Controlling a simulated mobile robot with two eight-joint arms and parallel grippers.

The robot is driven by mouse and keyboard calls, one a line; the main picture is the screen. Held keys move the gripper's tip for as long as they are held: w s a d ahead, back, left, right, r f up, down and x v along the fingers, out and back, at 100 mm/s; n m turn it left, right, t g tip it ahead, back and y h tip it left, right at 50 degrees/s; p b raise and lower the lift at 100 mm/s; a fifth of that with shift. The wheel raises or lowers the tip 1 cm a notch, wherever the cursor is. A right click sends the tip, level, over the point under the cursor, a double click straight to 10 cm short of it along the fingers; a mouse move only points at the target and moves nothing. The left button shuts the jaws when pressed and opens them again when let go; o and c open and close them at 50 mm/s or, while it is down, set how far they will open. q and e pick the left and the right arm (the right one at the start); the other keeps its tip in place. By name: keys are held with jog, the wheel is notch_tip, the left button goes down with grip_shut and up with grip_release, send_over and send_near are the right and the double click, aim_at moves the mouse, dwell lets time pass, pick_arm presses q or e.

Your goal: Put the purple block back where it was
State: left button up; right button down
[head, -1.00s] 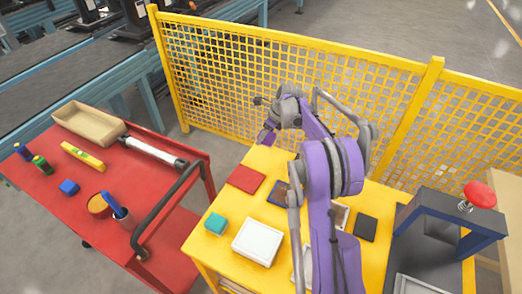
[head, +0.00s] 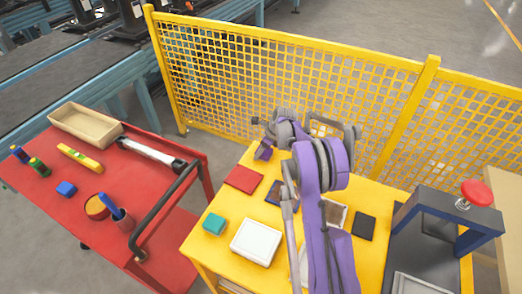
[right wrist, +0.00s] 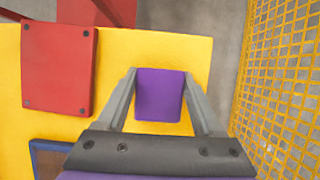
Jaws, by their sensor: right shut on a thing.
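My right gripper (right wrist: 160,76) is shut on the purple block (right wrist: 160,98), with one finger on each side of it. In the head view the block (head: 263,152) hangs at the end of my right arm, near the back edge of the yellow table (head: 213,250). In the right wrist view the yellow tabletop lies behind the block; I cannot tell whether the block touches it. A red square plate (head: 244,179) lies on the table beside the gripper, and shows at left in the wrist view (right wrist: 58,68). My left gripper is out of view.
A blue-edged plate (head: 275,193), a teal block (head: 214,224), a white box (head: 256,242) and a dark plate (head: 363,225) are on the table. A yellow mesh fence (head: 300,90) stands behind it. A red cart (head: 60,205) is at left, a press with a red knob (head: 476,192) at right.

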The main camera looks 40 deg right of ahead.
jog(key=shift+c, duration=0.2)
grip_release()
jog(key=v, duration=1.2)
jog(key=s+a+r+n, duration=0.35)
jog(key=a+n, duration=0.25)
jog(key=a, duration=0.4)
jog(key=s+a+r+n+h, duration=0.2)
jog(key=s+a+n, duration=1.4)
jog(key=s+a+f+n+t, duration=0.1)
jog(key=s+a+f+n, duration=0.3)
jog(key=s+n, duration=0.4)
jog(key=shift+n, duration=0.3)
